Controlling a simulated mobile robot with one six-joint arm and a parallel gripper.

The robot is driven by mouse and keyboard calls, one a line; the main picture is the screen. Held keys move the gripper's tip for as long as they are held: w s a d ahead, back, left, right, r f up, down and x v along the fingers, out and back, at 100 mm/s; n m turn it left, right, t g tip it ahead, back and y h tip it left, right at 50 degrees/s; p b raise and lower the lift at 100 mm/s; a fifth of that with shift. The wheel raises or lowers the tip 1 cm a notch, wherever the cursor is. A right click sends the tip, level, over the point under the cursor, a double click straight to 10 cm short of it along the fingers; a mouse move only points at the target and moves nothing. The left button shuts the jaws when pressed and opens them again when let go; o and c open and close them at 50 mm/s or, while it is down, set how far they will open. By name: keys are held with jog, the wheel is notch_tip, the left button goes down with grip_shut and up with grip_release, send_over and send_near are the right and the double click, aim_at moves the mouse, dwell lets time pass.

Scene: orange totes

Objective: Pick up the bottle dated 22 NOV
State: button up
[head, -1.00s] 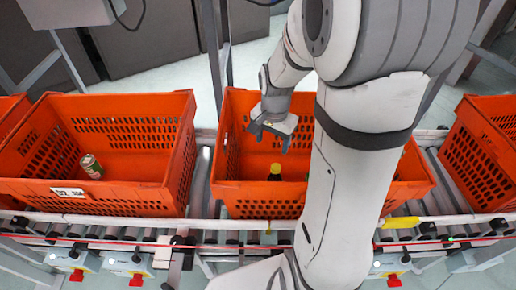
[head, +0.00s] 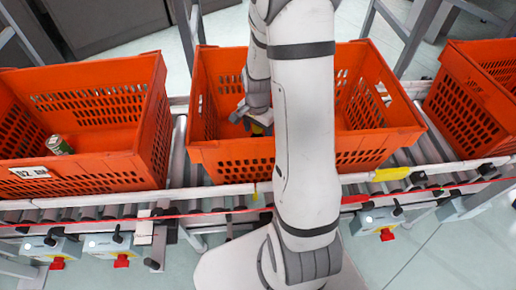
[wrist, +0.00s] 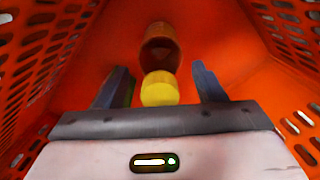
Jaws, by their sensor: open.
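A bottle (wrist: 160,52) with a yellow cap and a dark brown body is in the middle orange tote (head: 215,160). In the wrist view its cap lies between the two fingers of my gripper (wrist: 158,75), with a gap on each side. My gripper is open and reaches down into the tote. In the head view my gripper (head: 246,116) is partly behind my arm, and only a bit of the yellow cap (head: 258,129) shows. No date on the bottle can be read.
The left orange tote (head: 150,130) holds a small green can (head: 59,145). Another orange tote (head: 465,115) stands on the right. The totes rest on a roller conveyor (head: 190,207). The middle tote's perforated walls rise on both sides of my gripper.

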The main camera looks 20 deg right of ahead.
jog(key=shift+c, duration=0.3)
grip_shut()
dwell(0.5)
